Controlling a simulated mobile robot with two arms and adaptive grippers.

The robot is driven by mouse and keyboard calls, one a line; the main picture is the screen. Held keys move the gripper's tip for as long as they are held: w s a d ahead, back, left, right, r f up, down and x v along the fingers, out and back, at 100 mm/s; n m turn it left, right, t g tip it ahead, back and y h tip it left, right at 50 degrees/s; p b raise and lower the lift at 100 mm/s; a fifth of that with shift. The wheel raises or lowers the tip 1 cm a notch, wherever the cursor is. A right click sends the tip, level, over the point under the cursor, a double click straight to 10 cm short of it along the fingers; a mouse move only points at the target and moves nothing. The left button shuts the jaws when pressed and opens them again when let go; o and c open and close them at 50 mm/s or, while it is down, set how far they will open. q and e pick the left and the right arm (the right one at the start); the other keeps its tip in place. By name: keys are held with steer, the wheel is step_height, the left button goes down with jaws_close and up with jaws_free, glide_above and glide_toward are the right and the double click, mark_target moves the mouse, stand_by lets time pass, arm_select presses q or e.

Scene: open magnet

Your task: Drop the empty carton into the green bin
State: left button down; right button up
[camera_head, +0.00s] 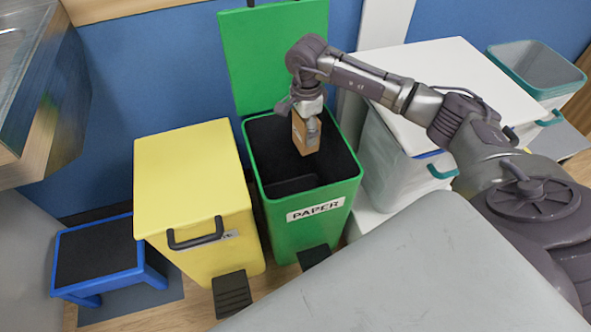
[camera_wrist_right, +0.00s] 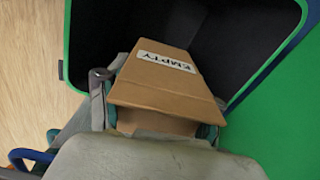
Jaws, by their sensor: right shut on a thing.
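The green bin (camera_head: 300,238) stands in the middle of the head view with its lid (camera_head: 268,58) raised against the wall and a "PAPER" label on its front. My right gripper (camera_head: 306,125) is shut on the brown carton (camera_head: 299,136) and holds it over the bin's open mouth. In the right wrist view the carton (camera_wrist_right: 172,88) shows an "EMPTY" label and sits between the fingers, with the dark bin interior (camera_wrist_right: 225,40) beyond it. I cannot tell how far below the rim the carton's lower end is. My left gripper is not in view.
A closed yellow bin (camera_head: 188,178) stands left of the green bin. White-lidded containers (camera_head: 445,80) and an open grey bin (camera_head: 537,66) stand at right. A blue step stool (camera_head: 97,255) is at lower left. A grey surface (camera_head: 420,275) fills the front.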

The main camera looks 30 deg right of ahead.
steer(key=shift+f, duration=0.4)
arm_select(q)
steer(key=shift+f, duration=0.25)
arm_select(e)
steer(key=o, duration=1)
steer(key=shift+r, duration=0.1)
step_height(320, 180, up, 12)
